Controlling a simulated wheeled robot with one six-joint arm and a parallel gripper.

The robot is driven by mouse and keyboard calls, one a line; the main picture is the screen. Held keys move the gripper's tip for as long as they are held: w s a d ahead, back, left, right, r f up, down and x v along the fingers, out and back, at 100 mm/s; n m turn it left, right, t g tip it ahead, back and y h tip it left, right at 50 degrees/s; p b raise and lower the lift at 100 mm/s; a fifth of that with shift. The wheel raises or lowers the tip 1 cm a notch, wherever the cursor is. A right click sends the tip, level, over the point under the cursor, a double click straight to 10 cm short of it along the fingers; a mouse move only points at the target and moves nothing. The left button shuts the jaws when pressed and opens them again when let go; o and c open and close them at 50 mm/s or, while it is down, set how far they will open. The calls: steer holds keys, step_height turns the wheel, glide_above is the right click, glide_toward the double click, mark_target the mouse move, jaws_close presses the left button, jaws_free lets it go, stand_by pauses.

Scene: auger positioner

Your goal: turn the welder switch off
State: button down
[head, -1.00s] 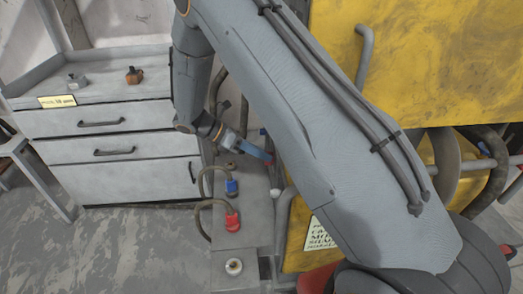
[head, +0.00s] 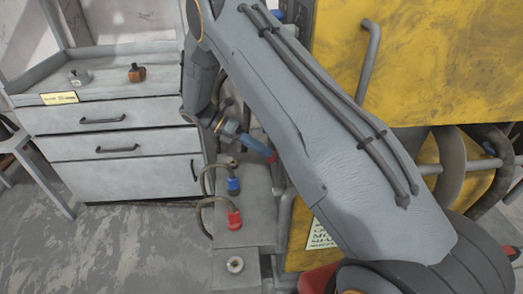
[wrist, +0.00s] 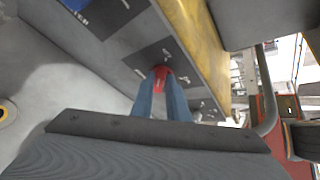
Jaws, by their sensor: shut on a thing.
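The welder's grey panel (wrist: 112,52) shows in the wrist view, with dark square plates carrying small white marks. A red switch handle (wrist: 161,72) stands out from one dark plate. My gripper (wrist: 163,84) has its two blue fingers closed on the red handle, one on each side. In the head view my gripper (head: 262,147) shows as a blue piece left of my large arm link, with a bit of red at its tip. My arm hides most of the panel there. I cannot read which position the switch points to.
A yellow housing (head: 420,70) with a grey pipe rail (head: 366,65) stands at the right. Blue (head: 233,186) and red (head: 234,220) cable plugs sit on the grey base below my gripper. A drawer cabinet (head: 110,148) stands at the left. Open floor lies at lower left.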

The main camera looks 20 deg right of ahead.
steer(key=shift+s+d+f, duration=0.15)
steer(key=shift+s+f, duration=0.05)
steer(key=shift+f, duration=0.1)
steer(key=c, duration=1.7)
jaws_free()
steer(key=shift+d+r, duration=0.1)
steer(key=shift+r, duration=0.05)
steer(key=v, duration=0.8)
steer(key=shift+w+a+b, duration=0.1)
steer(key=shift+a+b, duration=0.15)
steer(key=shift+b, duration=0.05)
